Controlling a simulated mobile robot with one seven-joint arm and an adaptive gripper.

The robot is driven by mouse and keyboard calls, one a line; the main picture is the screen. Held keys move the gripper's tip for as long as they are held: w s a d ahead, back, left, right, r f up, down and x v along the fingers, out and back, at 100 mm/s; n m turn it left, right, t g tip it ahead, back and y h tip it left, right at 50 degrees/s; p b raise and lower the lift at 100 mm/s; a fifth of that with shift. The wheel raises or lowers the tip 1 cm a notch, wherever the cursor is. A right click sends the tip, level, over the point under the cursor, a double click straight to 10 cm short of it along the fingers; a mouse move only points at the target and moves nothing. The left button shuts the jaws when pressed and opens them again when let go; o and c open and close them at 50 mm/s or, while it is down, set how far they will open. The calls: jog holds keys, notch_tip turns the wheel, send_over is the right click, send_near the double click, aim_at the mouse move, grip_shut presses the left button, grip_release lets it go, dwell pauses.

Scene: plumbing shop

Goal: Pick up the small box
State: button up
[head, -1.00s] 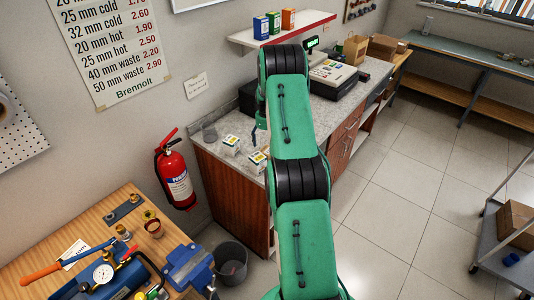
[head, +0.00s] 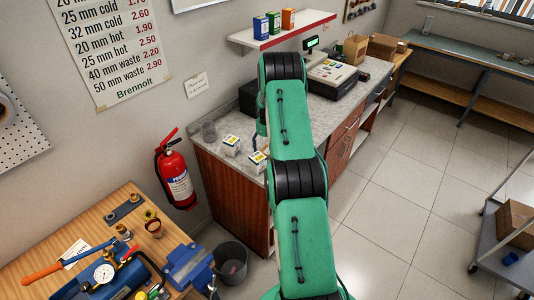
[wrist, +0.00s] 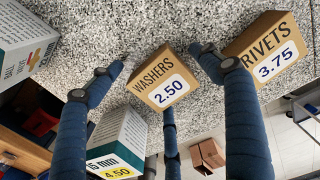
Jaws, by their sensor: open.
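In the wrist view a small brown box labelled WASHERS 2.50 (wrist: 163,77) stands on the speckled counter, between the fingertips of my gripper (wrist: 160,70). The gripper's blue fingers are spread open around it, and I see no clear grip on it. A similar brown box labelled RIVETS 3.75 (wrist: 268,47) is to the right, partly behind the right finger. In the head view my arm hides most of the gripper, and the brown boxes cannot be made out.
A white-green box marked 4.50 (wrist: 115,142) and a larger pale box (wrist: 22,45) stand left in the wrist view. The head view shows small white boxes (head: 231,146) on the counter (head: 215,124), a cash register (head: 331,76) and a shelf (head: 284,31) above.

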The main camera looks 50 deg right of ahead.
jog(key=shift+c, duration=0.5)
jog(key=c, duration=1.5)
jog(key=shift+o, duration=0.2)
notch_tip(320, 180, up, 10)
jog(key=shift+b, duration=0.35)
